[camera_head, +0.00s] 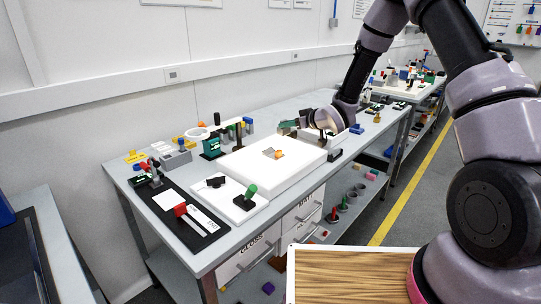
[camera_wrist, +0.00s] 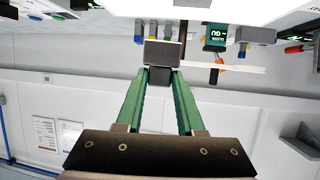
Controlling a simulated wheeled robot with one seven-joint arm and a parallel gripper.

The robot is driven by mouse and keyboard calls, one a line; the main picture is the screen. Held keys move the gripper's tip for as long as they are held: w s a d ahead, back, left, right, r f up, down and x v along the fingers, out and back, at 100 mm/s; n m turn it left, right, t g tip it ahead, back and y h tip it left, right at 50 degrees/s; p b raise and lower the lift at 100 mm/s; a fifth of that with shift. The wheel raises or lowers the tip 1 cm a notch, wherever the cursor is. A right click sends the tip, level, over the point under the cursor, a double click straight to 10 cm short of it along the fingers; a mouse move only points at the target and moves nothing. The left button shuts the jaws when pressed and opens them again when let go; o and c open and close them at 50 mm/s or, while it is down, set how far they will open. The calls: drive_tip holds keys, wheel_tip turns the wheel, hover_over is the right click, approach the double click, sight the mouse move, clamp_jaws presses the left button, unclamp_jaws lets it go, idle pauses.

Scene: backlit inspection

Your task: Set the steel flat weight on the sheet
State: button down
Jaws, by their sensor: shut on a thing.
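My gripper (camera_wrist: 161,76) shows in the wrist view with its two green fingers shut on a grey block at their tips, which looks like the steel flat weight (camera_wrist: 163,52). In the head view my gripper (camera_head: 290,127) is above the far right part of a white slab (camera_head: 240,173) on the bench. The weight is too small there to tell apart from the fingers. A small grey and orange patch (camera_head: 272,153) lies on the slab, in front of the gripper and to its left. I cannot tell whether that patch is the sheet.
A thin pale bar on a dark post (camera_head: 239,134) stands behind the slab, near the gripper. A green box (camera_head: 211,148) stands behind the slab's left end. A white plate with a green-handled tool (camera_head: 247,197) and a black mat (camera_head: 207,235) lie at the near left.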

drive_tip(key=shift+n+g+y, duration=0.7)
drive_tip(key=a+f, duration=0.2)
drive_tip(key=a, duration=0.1)
drive_tip(key=a+f, duration=0.1)
drive_tip(key=shift+s+a+f, duration=0.15)
drive_tip(key=shift+s+a, duration=0.15)
drive_tip(key=shift+f, duration=2.25)
drive_tip(key=shift+f, duration=0.1)
drive_tip(key=c, duration=0.5)
unclamp_jaws()
drive_tip(key=shift+f, duration=0.1)
drive_tip(key=v, duration=1.2)
drive_tip(key=shift+d+r, duration=0.1)
drive_tip(key=shift+r, duration=0.2)
